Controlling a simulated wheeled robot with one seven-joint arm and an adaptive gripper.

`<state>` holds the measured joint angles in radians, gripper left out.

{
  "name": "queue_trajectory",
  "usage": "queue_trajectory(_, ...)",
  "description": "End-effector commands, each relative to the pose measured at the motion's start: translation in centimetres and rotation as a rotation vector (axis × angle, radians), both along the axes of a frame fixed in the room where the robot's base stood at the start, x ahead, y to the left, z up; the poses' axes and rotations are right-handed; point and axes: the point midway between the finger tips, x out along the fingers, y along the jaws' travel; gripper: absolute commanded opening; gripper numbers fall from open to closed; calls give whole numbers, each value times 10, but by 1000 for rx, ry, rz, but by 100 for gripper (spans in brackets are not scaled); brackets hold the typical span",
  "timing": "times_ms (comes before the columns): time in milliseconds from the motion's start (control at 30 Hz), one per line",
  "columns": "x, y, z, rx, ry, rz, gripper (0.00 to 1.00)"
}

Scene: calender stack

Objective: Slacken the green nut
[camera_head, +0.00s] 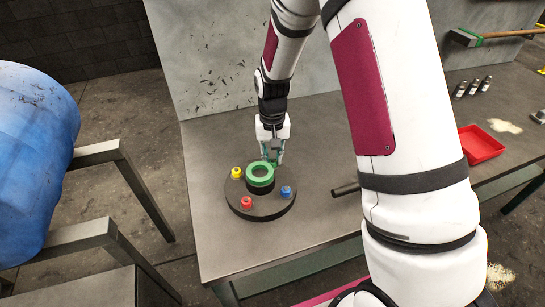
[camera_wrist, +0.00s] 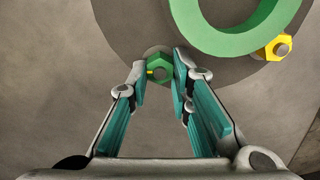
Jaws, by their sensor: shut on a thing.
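The green nut (camera_wrist: 159,68) sits on its bolt near the edge of a round dark base (camera_head: 252,211). My gripper (camera_wrist: 159,72) is around the green nut, with a finger on each side, and is shut on it. In the head view my gripper (camera_head: 272,155) reaches down at the back right of the base and mostly hides the nut. A yellow nut (camera_head: 237,173), a red nut (camera_head: 247,202) and a blue nut (camera_head: 286,192) sit around the base. The yellow nut also shows in the wrist view (camera_wrist: 277,47).
A green ring (camera_head: 260,183) stands raised at the middle of the base, close to my gripper. A dark bar (camera_head: 345,189) lies right of the base. A red tray (camera_head: 480,145) and small bottles (camera_head: 472,87) are farther right. The table left of the base is clear.

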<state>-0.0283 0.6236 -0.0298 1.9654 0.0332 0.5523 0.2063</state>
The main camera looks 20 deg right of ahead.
Motion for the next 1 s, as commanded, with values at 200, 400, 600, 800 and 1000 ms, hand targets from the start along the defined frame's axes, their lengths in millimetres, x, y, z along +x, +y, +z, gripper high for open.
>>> queue_trajectory(200, 0, 1, -1, 1, 1, 200, 0)
queue_trajectory(400, 0, 1, -1, 1, 1, 368, 0)
queue_trajectory(600, -1, 2, -1, 1, 2, 496, 0)
queue_trajectory(800, -1, 2, -1, 1, 2, 575, 0)
queue_trajectory(1000, -1, 3, -1, 0, 3, 611, 0)
